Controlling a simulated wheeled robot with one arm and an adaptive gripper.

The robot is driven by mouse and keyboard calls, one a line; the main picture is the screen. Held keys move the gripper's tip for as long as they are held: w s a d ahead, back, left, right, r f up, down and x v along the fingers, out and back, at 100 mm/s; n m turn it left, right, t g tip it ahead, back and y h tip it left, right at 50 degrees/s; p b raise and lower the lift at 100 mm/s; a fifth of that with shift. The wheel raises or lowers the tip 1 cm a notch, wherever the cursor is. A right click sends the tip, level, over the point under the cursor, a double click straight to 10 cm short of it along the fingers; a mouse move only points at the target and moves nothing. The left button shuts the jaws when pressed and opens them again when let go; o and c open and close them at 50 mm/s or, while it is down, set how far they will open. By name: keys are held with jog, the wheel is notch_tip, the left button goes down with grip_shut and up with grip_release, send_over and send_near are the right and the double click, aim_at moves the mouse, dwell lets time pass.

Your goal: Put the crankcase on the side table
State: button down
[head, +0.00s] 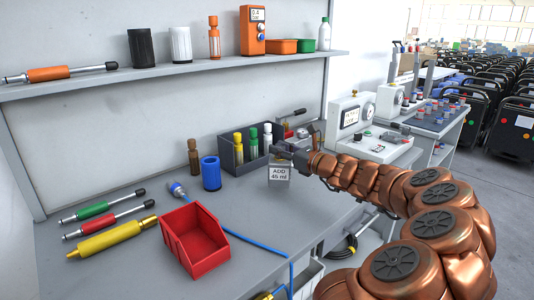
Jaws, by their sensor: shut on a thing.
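A small grey block labelled "ADD 45 ml" (279,174), which seems to be the crankcase, shows at the back right of the workbench, directly below my gripper's fingers. My gripper (285,150) reaches in from the right and is shut at the block's top. The fingertips are small and partly hidden, so the exact grip is unclear. I cannot tell whether the block touches the bench. A grey side table (440,136) stands beyond the workbench to the right, with small parts on a dark mat.
A dark bin with bottles (231,160) stands left of my gripper. A red bin (193,240), a blue hose (248,241) and several tools lie on the bench (120,270). A gauge unit (350,116) stands behind my arm. A shelf (170,76) runs above.

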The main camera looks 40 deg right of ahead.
jog(key=w+d+f, duration=0.1)
jog(key=w+f, duration=0.3)
jog(key=w, duration=0.4)
jog(key=shift+b, duration=0.4)
jog(key=shift+f, duration=0.2)
jog(key=c, duration=0.9)
grip_release()
jog(key=shift+o, duration=0.2)
